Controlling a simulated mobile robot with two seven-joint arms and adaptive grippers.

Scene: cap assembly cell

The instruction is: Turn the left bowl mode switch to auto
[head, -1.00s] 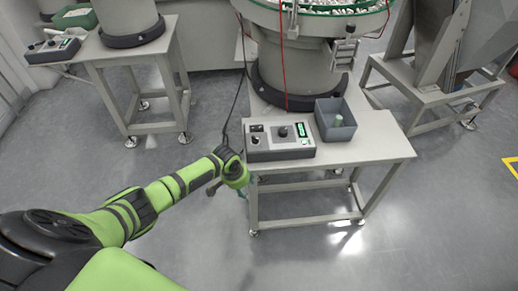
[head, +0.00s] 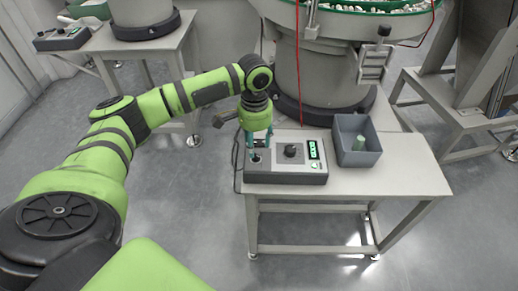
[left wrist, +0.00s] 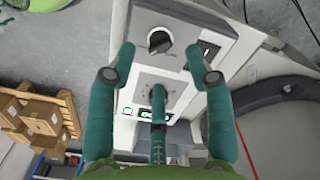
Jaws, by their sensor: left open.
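The left bowl's control box (head: 287,178) sits on the front left of the grey table in the head view. Its mode switch, a small dark knob in a pale ring (head: 256,159), is at the box's left end. The switch shows clearly in the left wrist view (left wrist: 159,41); its label is unreadable. My left gripper (head: 256,146) is over the left end of the box, pointing down. Its teal fingers are open, empty and spread around the switch area in the left wrist view (left wrist: 160,66); contact cannot be told. My right gripper is out of view.
A larger knob (head: 291,151) and a lit green display (head: 314,150) are right of the switch. A grey bin (head: 358,141) with a green part stands beside the box. The feeder bowl (head: 350,25) rises behind. The table's right front is clear.

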